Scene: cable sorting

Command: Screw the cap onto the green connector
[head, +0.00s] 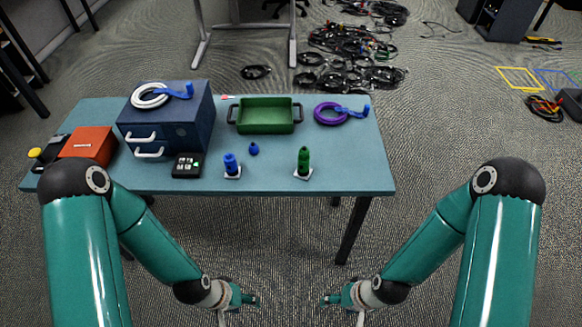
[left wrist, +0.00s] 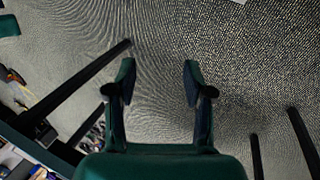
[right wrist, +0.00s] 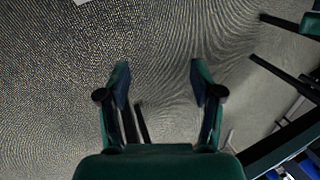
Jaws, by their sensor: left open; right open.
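The green connector (head: 303,158) stands upright on a small white base near the front edge of the table. A blue connector (head: 231,163) stands upright on a similar white base to its left. A small dark blue piece (head: 253,149), which looks like a cap, sits on the table between and slightly behind them. My left gripper (head: 256,299) is open and empty, in front of and below the table; its open fingers show in the left wrist view (left wrist: 158,82). My right gripper (head: 324,299) is open and empty, facing it; it also shows in the right wrist view (right wrist: 160,82).
On the teal table (head: 350,180) stand a blue drawer box (head: 190,125) with a white cable coil (head: 150,95), a green tray (head: 265,117), a purple cable coil (head: 328,114), a black button box (head: 187,165) and a red box (head: 90,143). The table's right front is clear.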

